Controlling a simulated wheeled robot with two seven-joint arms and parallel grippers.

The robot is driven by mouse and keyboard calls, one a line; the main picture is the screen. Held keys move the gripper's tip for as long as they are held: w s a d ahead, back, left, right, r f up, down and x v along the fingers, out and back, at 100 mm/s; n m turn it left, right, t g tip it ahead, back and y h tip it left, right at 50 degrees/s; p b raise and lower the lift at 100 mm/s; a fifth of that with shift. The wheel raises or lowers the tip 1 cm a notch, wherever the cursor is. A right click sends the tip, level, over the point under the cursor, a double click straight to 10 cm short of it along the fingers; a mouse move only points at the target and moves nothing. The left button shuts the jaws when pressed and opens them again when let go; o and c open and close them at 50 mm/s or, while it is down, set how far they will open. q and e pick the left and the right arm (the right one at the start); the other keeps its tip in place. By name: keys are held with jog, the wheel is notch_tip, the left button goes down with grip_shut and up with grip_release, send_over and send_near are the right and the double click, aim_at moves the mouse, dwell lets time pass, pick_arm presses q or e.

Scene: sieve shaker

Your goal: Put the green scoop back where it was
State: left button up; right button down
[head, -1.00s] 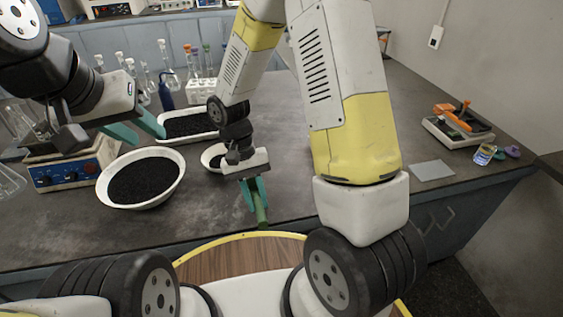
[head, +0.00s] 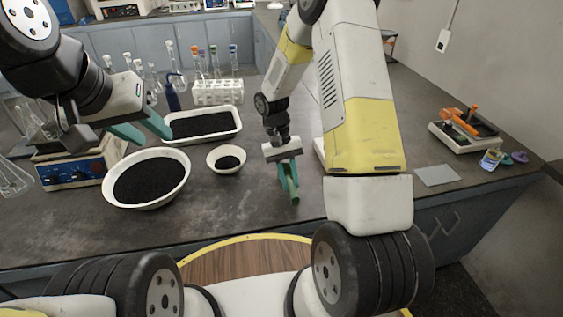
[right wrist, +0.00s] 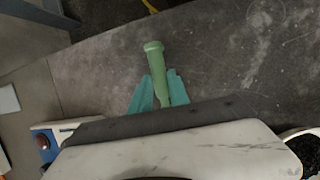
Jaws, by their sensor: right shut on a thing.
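My right gripper (head: 286,175) is shut on the green scoop (head: 295,198). The scoop's handle end points toward the bench's front edge; the rest of it is hidden behind the gripper. In the right wrist view the green handle (right wrist: 154,60) sticks out between the teal fingers (right wrist: 158,90). My left gripper (head: 142,129) is open and empty, above the sieve shaker base and near the large white bowl (head: 187,178) of black grains. A small white bowl (head: 238,153) with some black grains stands left of my right gripper.
A white tray (head: 240,123) of black grains lies behind the bowls, with a tube rack (head: 218,93) and glass flasks beyond. A balance-like device with an orange part (head: 462,139) and a grey square (head: 437,175) are at right. Bare bench (head: 230,215) lies in front.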

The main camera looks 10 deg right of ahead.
jog(key=shift+f, duration=0.2)
jog(key=c, duration=1.3)
grip_release()
jog(key=shift+o, duration=0.2)
jog(key=v, duration=1.2)
jog(key=s+d+r+t+y, duration=0.2)
jog(key=s+r+t, duration=0.35)
jog(key=r, duration=0.85)
jog(key=s+r+t+y, duration=0.2)
jog(key=s+r+t, duration=0.2)
jog(key=s, duration=1)
jog(key=shift+r, duration=1.5)
jog(key=shift+s+a+t, duration=0.1)
jog(key=shift+s+t, duration=0.05)
jog(key=shift+t, duration=0.1)
